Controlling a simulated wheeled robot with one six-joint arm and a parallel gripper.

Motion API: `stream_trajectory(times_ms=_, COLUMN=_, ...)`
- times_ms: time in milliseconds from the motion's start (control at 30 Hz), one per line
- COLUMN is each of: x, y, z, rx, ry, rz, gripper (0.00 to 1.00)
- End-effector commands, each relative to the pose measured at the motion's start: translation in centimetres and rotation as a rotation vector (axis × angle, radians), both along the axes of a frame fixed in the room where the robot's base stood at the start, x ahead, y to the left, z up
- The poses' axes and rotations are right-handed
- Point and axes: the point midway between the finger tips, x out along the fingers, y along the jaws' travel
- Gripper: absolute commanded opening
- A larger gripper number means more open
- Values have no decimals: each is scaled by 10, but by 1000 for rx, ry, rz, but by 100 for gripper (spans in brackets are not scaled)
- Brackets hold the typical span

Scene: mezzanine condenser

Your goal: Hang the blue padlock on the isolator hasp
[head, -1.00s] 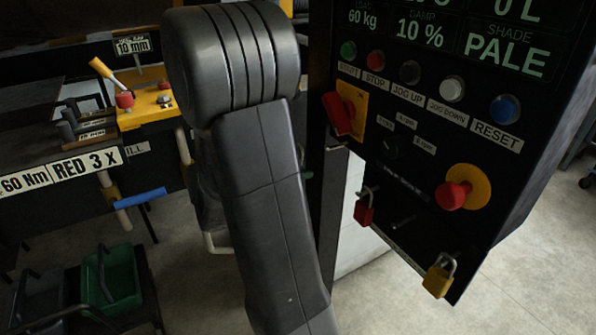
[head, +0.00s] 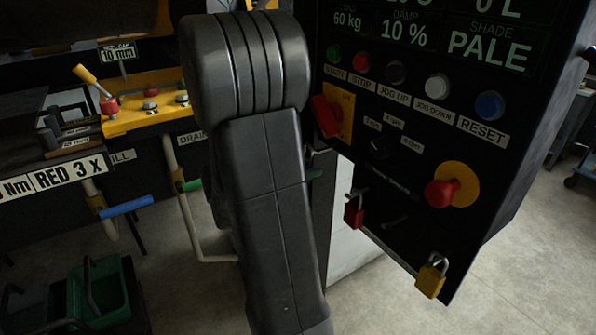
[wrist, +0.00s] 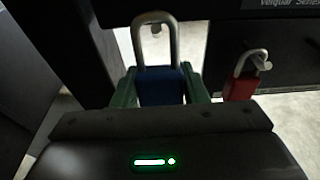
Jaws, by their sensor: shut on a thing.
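The blue padlock (wrist: 162,88) is upright between the green fingers of my gripper (wrist: 160,90) in the wrist view. My gripper is shut on its body, and its grey shackle loop stands upward. A small pale tip shows within the loop; I cannot tell whether it passes through or lies behind. In the head view my arm hides the padlock and most of the gripper. The isolator's red handle (head: 325,117) sits on a yellow plate (head: 346,110) at the panel's left edge. I cannot make out the hasp clearly.
A red padlock (head: 353,212) hangs on the panel's lower left and shows right of my gripper in the wrist view (wrist: 240,88). An empty peg (head: 395,222) and a yellow padlock (head: 430,278) are further right. A bench with valves (head: 150,108) stands left.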

Motion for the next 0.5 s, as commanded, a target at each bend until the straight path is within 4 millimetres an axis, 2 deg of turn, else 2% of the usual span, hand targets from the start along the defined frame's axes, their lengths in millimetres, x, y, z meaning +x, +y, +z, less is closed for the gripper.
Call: stream_trajectory(times_ms=500, x=18, y=-26, z=-2, rx=0, ry=-1, rz=-2, gripper=14)
